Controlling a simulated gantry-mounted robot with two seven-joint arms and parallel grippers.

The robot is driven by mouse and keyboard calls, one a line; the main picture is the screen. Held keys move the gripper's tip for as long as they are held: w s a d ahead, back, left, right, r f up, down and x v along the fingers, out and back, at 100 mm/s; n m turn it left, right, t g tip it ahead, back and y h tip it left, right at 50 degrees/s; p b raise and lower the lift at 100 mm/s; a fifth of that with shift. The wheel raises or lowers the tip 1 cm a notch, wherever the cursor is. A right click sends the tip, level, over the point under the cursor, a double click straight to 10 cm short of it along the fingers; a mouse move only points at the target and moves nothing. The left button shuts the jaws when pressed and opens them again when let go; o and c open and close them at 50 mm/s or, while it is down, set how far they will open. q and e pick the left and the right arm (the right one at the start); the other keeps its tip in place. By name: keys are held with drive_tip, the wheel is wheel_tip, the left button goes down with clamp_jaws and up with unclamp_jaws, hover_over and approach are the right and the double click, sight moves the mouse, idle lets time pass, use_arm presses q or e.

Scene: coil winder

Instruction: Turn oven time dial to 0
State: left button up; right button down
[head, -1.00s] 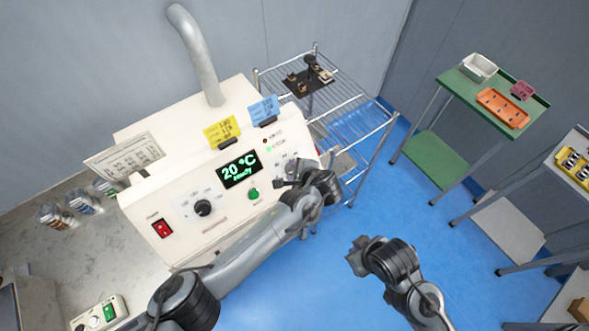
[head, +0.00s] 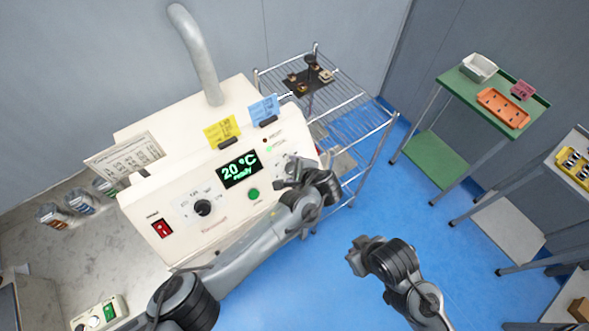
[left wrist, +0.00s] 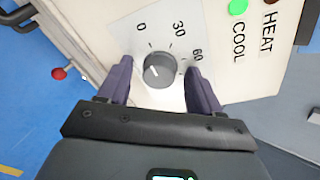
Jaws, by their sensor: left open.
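The oven time dial (left wrist: 159,70) is a dark round knob on a white plate marked 0, 30 and 60 in the left wrist view. A short pale mark shows on its face; I cannot tell exactly where it points. My left gripper (left wrist: 160,67) is open, with one purple finger on each side of the dial and gaps between. In the head view my left gripper (head: 291,176) is at the right end of the oven front (head: 180,240) and hides the dial. My right gripper (head: 358,256) hangs over the blue floor; its jaws are unclear.
The oven front also has a temperature knob (head: 203,208), a green button (head: 253,194), a red switch (head: 162,228) and a display (head: 239,170) reading 20 °C. A wire shelf (head: 350,125) stands close on the right.

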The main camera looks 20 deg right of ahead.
use_arm(q)
drive_tip(key=v, duration=1)
drive_tip(key=shift+s+r, duration=0.25)
drive_tip(key=shift+s, duration=0.05)
